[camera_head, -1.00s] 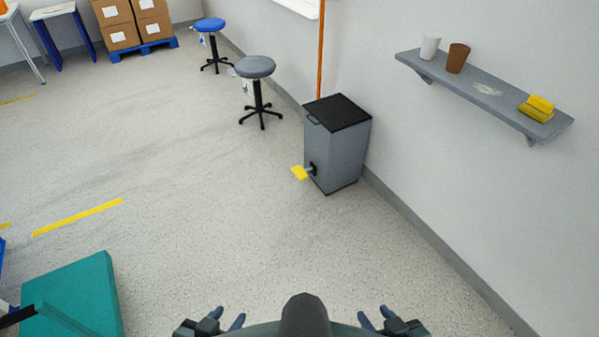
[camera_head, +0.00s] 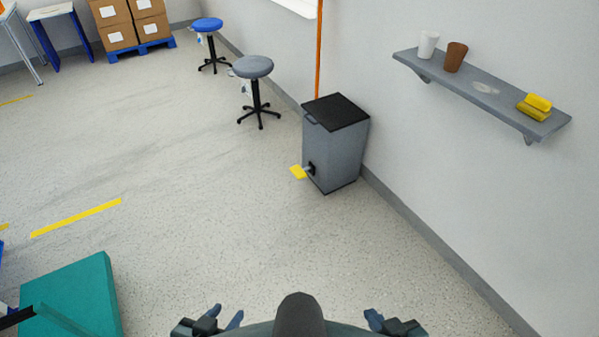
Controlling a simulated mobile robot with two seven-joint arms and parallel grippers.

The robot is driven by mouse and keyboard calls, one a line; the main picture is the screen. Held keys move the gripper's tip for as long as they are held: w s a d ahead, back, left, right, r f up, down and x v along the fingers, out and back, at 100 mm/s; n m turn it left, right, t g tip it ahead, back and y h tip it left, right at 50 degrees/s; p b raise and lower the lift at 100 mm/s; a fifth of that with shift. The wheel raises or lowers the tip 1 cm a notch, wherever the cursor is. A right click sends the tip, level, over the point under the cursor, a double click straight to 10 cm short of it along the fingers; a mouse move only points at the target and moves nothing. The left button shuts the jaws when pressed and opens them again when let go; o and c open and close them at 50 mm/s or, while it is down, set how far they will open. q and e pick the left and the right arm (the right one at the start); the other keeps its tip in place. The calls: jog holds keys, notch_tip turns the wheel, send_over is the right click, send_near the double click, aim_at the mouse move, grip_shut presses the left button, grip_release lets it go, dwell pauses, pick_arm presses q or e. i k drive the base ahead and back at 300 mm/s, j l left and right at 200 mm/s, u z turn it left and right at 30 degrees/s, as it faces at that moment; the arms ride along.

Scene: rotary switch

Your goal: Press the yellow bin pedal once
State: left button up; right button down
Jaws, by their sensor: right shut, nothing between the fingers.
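The yellow bin pedal (camera_head: 299,172) sticks out low at the front left of a grey bin (camera_head: 335,155). The bin stands upright on the floor against the right wall, with its black lid (camera_head: 337,111) closed. My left gripper (camera_head: 226,315) is at the bottom edge of the view, open and empty with its two fingers apart. My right gripper (camera_head: 374,318) is at the bottom edge, to the right, shut and empty. Both grippers are well apart from the pedal, which is farther off across the floor.
A grey stool (camera_head: 253,67) and a blue stool (camera_head: 207,25) stand beyond the bin. A wall shelf (camera_head: 480,88) holds cups and yellow sponges at right. A teal block (camera_head: 75,290) is at lower left. The floor between me and the pedal is clear.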

aim_at(298, 172)
jog(key=i+j+z, duration=0.1)
jog(key=i+j, duration=0.35)
jog(key=i, duration=0.35)
jog(key=i+j+z, duration=0.1)
jog(key=i+j, duration=0.4)
jog(key=i, duration=0.25)
jog(key=i+j+z, duration=0.1)
jog(key=i+j, duration=0.5)
jog(key=i, duration=0.15)
